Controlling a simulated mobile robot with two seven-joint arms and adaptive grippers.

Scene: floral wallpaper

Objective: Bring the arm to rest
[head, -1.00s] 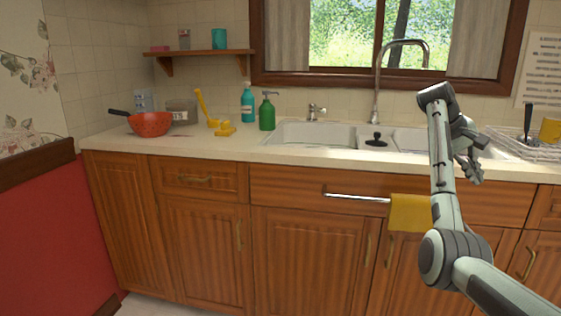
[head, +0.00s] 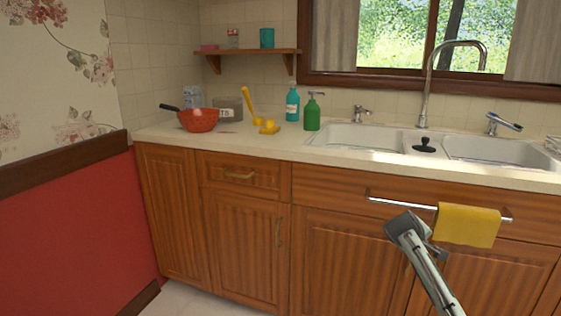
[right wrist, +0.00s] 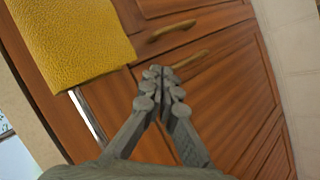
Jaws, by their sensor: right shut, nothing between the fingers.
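My right arm (head: 425,258) comes up from the bottom right in the head view, low in front of the cabinets below the sink. Its gripper is hidden in the head view. In the right wrist view my right gripper (right wrist: 160,75) is shut and empty, its fingertips together in front of the wooden cabinet fronts (right wrist: 225,85). The yellow towel (right wrist: 75,40) hangs beside the fingers, apart from them. My left gripper is not in view.
The yellow towel (head: 468,225) hangs on a metal bar (head: 400,204) close to my arm. The counter (head: 270,143) holds a red colander (head: 198,120), a green soap bottle (head: 312,112) and a sink (head: 375,137). A red wall (head: 70,220) stands at the left.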

